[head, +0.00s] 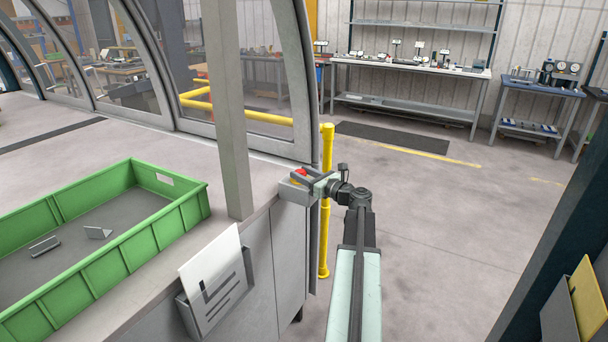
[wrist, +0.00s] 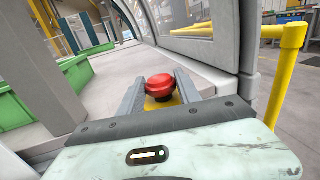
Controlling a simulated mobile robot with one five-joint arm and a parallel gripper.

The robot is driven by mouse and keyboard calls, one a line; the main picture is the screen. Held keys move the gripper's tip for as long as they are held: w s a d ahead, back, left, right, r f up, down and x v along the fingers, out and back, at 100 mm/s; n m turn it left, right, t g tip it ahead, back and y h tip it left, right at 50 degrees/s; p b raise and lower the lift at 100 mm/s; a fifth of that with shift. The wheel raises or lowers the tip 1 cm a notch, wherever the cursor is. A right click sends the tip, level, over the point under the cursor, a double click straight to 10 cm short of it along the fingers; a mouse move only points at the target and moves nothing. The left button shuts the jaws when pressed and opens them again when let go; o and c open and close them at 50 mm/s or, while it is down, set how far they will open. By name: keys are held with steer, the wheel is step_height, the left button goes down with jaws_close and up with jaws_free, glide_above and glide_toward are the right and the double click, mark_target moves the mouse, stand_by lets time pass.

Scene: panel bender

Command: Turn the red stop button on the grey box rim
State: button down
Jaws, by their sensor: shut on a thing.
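The red stop button (wrist: 160,86) sits on a yellow base in the wrist view, between the two grey fingers of my gripper (wrist: 159,90). The fingers are shut on the button from both sides. In the head view the red button (head: 300,173) is small and partly hidden by my gripper (head: 308,179). The grey box (head: 294,192) under it is at the corner of the grey counter, beside a yellow post. My arm reaches it from the lower right.
A green crate (head: 195,205) with small metal parts stands on the counter at left. A grey upright post (head: 228,120) rises beside it. A yellow rail post (head: 325,230) stands close to my gripper. A paper holder (head: 215,300) hangs on the counter front. Open floor (head: 450,230) lies at right.

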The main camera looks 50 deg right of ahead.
steer(key=shift+s+f+h, duration=0.1)
steer(key=shift+h, duration=0.2)
steer(key=m+h, duration=0.2)
steer(key=h, duration=0.1)
steer(key=shift+a+m+g+h, duration=0.3)
steer(key=shift+a+m, duration=0.1)
steer(key=m+g+h, duration=0.1)
steer(key=h, duration=0.1)
steer(key=m+g+h, duration=0.1)
steer(key=m+h, duration=0.1)
steer(key=m+g+h, duration=0.1)
steer(key=m+h, duration=0.1)
steer(key=h, duration=0.1)
steer(key=shift+w+a+g, duration=0.15)
steer(key=shift+w+g, duration=0.1)
steer(key=shift+g, duration=0.15)
steer(key=shift+m+h, duration=0.3)
